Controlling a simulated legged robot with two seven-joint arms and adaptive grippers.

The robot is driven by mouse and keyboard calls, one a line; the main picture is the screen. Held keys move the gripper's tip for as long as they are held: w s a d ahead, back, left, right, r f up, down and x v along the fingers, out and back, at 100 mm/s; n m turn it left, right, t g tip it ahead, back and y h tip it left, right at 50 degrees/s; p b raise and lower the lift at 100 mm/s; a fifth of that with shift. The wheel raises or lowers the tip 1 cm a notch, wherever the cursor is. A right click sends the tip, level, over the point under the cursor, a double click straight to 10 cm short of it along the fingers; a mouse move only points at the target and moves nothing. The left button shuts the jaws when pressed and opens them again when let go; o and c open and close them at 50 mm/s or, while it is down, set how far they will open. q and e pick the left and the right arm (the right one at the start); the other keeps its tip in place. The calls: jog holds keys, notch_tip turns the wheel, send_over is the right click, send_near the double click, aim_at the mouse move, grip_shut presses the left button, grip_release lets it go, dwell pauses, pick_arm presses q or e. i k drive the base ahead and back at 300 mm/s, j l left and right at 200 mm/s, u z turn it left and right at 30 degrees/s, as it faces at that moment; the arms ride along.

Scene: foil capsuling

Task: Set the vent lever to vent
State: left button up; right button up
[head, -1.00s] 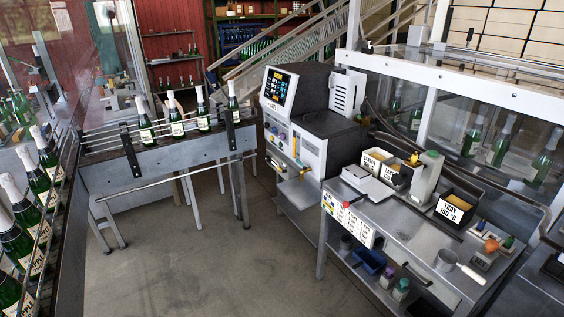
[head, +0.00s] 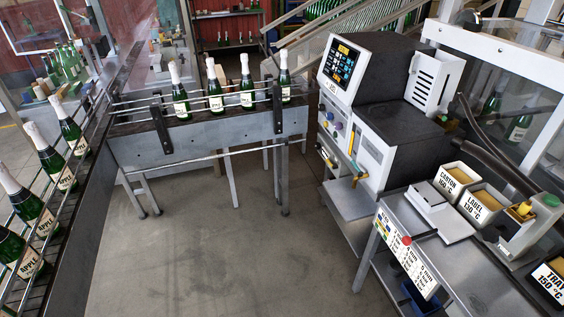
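A grey and black machine (head: 400,135) with a lit screen (head: 341,66) stands right of centre. Its white front carries several coloured knobs. A yellow-orange handle (head: 352,144) stands upright on the front, and another yellow handle (head: 359,180) sits lower at the front corner. A further small yellow-tipped part (head: 328,160) is at the lower left of the front. No marking that names the vent lever is readable, so I cannot tell which of these it is. Neither of my grippers is in view.
Bottle conveyors (head: 220,140) run at the back and left. The floor (head: 240,250) before the machine is clear.

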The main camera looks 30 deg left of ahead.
aim_at(336, 167)
jog(key=u, duration=0.6)
jog(key=i+j, duration=0.2)
jog(key=i, duration=0.25)
jog(key=i+j, duration=0.15)
jog(key=i, duration=0.35)
jog(key=j+u, duration=0.05)
